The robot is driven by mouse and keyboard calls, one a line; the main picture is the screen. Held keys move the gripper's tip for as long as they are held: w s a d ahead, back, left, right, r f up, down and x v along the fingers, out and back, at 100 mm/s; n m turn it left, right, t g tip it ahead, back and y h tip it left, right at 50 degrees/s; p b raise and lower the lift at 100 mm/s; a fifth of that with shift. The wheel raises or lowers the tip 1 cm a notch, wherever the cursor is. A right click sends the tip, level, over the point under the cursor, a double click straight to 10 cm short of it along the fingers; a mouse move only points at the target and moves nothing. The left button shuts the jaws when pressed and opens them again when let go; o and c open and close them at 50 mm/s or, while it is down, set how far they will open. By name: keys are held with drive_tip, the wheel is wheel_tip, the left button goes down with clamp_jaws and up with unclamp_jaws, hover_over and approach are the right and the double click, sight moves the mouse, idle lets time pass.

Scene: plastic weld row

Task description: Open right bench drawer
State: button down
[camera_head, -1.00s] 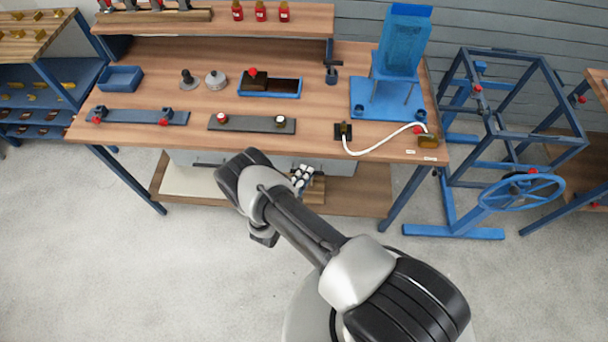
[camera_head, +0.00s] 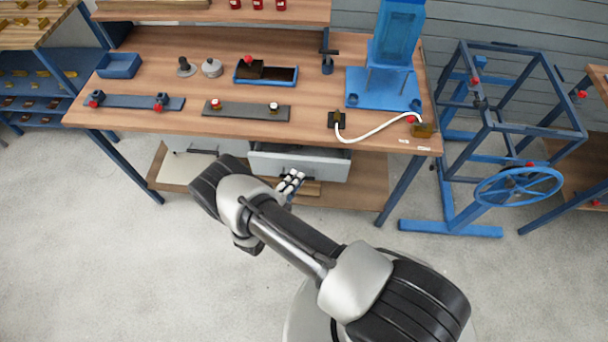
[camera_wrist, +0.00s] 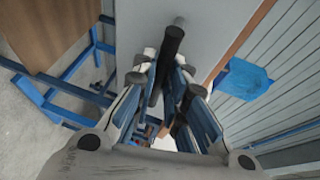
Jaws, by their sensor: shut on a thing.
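The right bench drawer (camera_head: 318,163) is a grey box under the wooden bench. In the head view it stands pulled partly out, with its open top and interior showing. My gripper (camera_head: 291,183) is at the drawer's front, low and left of its middle. In the wrist view my gripper (camera_wrist: 166,76) is shut on the dark bar handle (camera_wrist: 172,43), with fingers on both sides of it. The grey drawer front (camera_wrist: 215,30) lies just behind the handle. In the head view my gripper hides the handle.
The left drawer (camera_head: 190,145) is beside it, partly behind my arm. The wooden lower shelf (camera_head: 360,195) runs below. A blue bench leg (camera_head: 402,185) and a blue frame with a handwheel (camera_head: 518,186) stand to the right. The floor in front is clear.

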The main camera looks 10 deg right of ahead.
drive_tip(key=s+a, duration=0.2)
drive_tip(key=s, duration=0.6)
drive_tip(key=s+a+b, duration=0.1)
drive_tip(key=s+a, duration=0.2)
drive_tip(key=s, duration=0.5)
drive_tip(key=shift+a, duration=0.15)
drive_tip(key=shift+s, duration=0.1)
drive_tip(key=c, duration=1.6)
unclamp_jaws()
drive_tip(key=v, duration=1.2)
